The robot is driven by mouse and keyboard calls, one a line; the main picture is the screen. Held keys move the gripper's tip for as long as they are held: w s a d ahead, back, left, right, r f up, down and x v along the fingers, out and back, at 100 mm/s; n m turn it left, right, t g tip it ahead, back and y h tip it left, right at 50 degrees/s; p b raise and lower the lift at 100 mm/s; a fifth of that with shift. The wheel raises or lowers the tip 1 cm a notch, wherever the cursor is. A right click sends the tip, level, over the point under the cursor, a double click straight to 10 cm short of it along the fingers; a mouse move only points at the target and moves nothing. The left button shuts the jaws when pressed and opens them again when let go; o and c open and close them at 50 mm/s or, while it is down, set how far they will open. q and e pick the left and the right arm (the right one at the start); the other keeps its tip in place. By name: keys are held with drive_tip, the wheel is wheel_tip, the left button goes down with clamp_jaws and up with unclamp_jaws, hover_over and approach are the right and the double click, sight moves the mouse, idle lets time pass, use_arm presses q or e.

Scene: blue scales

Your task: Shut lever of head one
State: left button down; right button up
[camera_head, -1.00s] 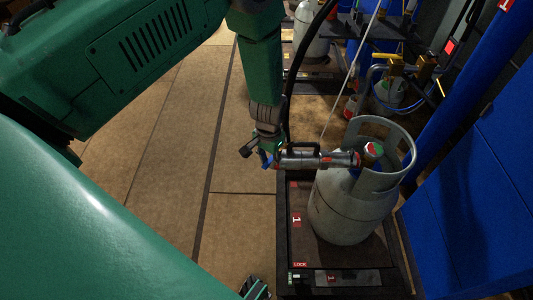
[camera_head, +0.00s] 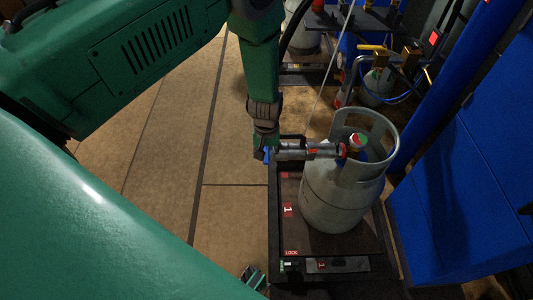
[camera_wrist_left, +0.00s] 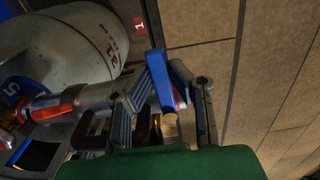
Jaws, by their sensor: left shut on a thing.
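Head one (camera_head: 312,150) is a silver tube with a dark handle, lying roughly level against the valve of a grey gas cylinder (camera_head: 335,205). Its blue lever (camera_head: 266,155) is at its left end. My left gripper (camera_head: 262,149) comes down from above at that end and is shut on the lever. In the left wrist view the blue lever (camera_wrist_left: 159,82) stands between the fingers of my left gripper (camera_wrist_left: 168,72), and head one (camera_wrist_left: 65,103) runs off to the left. Part of my right gripper (camera_head: 253,279) shows at the bottom edge; its jaws are unclear.
The cylinder stands on a dark scale (camera_head: 288,235) with red labels marked 1. A blue cabinet (camera_head: 470,180) and a blue post (camera_head: 450,80) stand at the right. More cylinders and hoses are behind. The floor (camera_head: 160,130) at the left is clear.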

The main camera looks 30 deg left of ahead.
sight(267, 156)
use_arm(q)
drive_tip(key=shift+w+r, duration=0.15)
drive_tip(key=shift+w, duration=0.2)
drive_tip(key=c, duration=1.5)
unclamp_jaws()
drive_tip(key=shift+s, duration=0.1)
wheel_tip(267, 156, up, 12)
drive_tip(key=shift+f, duration=0.15)
drive_tip(key=shift+s+f, duration=0.1)
